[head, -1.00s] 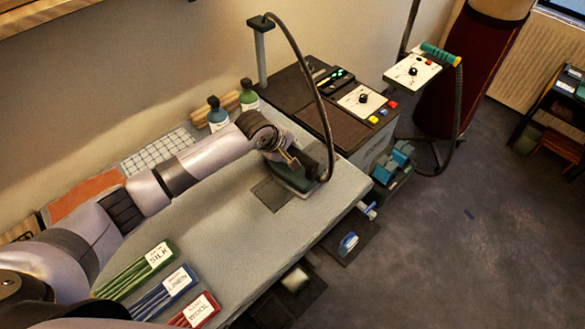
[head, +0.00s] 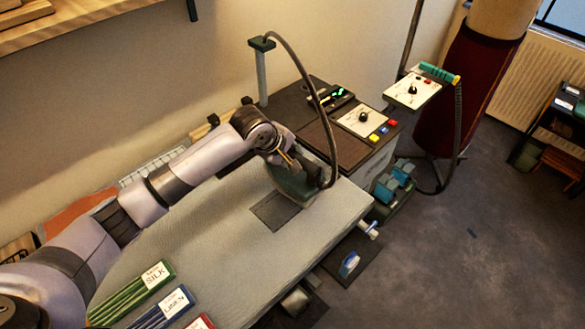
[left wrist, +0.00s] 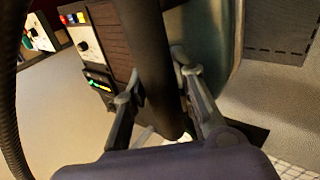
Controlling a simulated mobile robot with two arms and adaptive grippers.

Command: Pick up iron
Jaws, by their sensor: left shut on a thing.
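The iron (head: 296,184) has a grey-green body and a dark handle. In the head view it is over the pressing table (head: 225,235), by a dark patch (head: 276,211); it appears a little above the surface, though the gap is hard to see. My left gripper (head: 290,165) is shut on its handle from above. In the left wrist view my left gripper (left wrist: 160,85) has one finger on each side of the dark handle (left wrist: 154,60), and part of the iron's body (left wrist: 225,45) shows beside it. My right gripper is not in view.
A black hose (head: 325,110) arches from a post (head: 262,75) down to the iron. A control unit (head: 330,145) with buttons stands behind the table. Silk (head: 155,273) and linen (head: 175,302) labelled bundles lie at the front.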

